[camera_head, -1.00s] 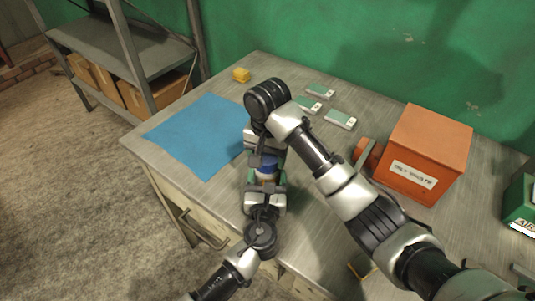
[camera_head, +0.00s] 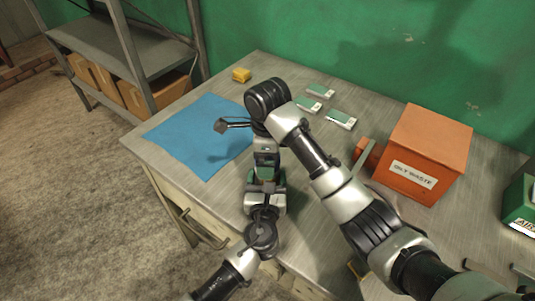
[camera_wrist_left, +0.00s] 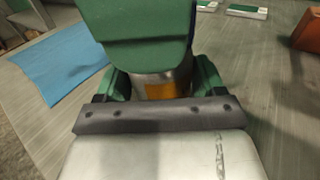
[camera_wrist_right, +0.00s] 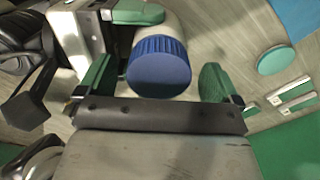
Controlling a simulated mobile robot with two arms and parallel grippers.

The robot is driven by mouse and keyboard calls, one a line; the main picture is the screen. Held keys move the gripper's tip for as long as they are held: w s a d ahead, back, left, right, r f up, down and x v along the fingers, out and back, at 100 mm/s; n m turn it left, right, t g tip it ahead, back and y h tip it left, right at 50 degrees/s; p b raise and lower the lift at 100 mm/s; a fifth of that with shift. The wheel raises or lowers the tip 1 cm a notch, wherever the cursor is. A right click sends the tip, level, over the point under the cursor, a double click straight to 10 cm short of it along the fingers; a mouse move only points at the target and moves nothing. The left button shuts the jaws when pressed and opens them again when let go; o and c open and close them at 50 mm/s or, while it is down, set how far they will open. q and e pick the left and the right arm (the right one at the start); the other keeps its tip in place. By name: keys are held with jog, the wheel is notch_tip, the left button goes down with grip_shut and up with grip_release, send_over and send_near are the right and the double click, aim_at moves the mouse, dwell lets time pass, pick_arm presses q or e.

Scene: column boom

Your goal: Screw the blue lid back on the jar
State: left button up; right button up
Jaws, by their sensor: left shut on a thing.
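The jar (camera_wrist_left: 155,85) is grey with an orange label. My left gripper (camera_head: 266,186) is shut on it, with green pads on both sides in the left wrist view (camera_wrist_left: 162,82). The blue ribbed lid (camera_wrist_right: 160,68) sits at the jar's top end in the right wrist view; I cannot tell how tightly it is seated. My right gripper (camera_wrist_right: 160,82) is open, its green fingers on either side of the lid with gaps showing. In the head view the right gripper (camera_head: 265,158) is above the left one and hides the lid and most of the jar.
A blue mat (camera_head: 200,140) lies on the table left of my arms. An orange waste box (camera_head: 425,150) stands right, with a green box (camera_head: 521,205) at the edge. A shelf (camera_head: 120,50) stands left.

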notch_tip(320, 180, up, 12)
dwell(0.8)
pick_arm(q)
jog(key=o, duration=1.8)
jog(key=s, duration=0.7)
jog(key=s+b, duration=0.1)
jog(key=s, duration=0.2)
jog(key=shift+s+a, duration=0.35)
jog(key=shift+s, duration=0.05)
pick_arm(e)
jog(key=shift+f, duration=0.6)
